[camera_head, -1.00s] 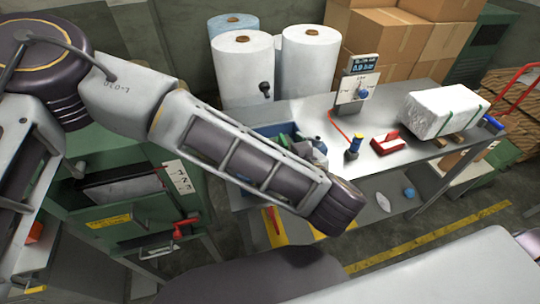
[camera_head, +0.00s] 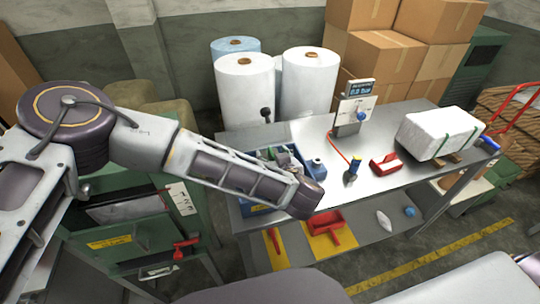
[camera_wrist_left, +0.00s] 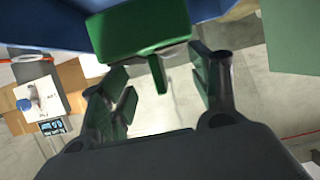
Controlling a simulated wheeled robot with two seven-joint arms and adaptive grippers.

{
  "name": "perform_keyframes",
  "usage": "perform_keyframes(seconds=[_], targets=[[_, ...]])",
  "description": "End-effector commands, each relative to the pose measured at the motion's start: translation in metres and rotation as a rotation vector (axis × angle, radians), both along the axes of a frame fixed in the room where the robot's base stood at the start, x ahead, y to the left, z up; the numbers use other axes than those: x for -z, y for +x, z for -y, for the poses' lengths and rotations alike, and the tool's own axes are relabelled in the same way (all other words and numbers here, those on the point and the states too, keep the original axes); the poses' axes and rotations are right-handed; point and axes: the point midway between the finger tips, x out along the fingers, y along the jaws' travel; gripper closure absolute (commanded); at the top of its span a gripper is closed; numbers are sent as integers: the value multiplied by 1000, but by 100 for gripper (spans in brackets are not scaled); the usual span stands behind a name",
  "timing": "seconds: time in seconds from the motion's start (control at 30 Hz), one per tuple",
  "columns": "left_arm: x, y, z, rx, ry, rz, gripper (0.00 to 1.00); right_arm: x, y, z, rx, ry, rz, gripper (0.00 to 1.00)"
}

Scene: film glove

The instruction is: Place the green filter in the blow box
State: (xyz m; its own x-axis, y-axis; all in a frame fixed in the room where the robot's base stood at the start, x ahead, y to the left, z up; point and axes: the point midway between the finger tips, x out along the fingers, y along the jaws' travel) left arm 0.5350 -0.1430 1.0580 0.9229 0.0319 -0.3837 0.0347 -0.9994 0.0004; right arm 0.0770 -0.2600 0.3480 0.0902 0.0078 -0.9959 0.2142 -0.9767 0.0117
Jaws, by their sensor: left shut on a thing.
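In the left wrist view a green block with a narrow tab, the green filter (camera_wrist_left: 145,32), sits at the fingers of my left gripper (camera_wrist_left: 157,78). The gripper is shut on it, with a finger on each side of the tab. Blue surfaces (camera_wrist_left: 40,25) show beside and behind the block. In the head view my left arm reaches over a blue bin (camera_head: 262,209) at the bench's left end, and the arm's end hides much of the fingers. I cannot tell for certain which thing is the blow box. My right gripper is not in view.
The metal bench (camera_head: 330,190) carries a gauge stand (camera_head: 357,108), a red tool (camera_head: 384,164) and a white wrapped block (camera_head: 437,132). White rolls (camera_head: 310,75) stand behind it. A green cabinet (camera_head: 125,235) stands left. Bare bench surface lies right of my arm.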

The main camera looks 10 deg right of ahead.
Motion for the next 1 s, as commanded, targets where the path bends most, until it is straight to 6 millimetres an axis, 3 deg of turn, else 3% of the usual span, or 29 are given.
perform_keyframes(seconds=[0.43, 0.7, 1.0], targets=[[3, 7, -1, -2, 0, 1, 64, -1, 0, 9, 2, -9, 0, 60], [18, 27, -1, -1, 0, 0, 64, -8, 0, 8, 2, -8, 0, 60], [24, 33, -2, -1, 1, 2, 64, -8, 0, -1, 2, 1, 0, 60]])
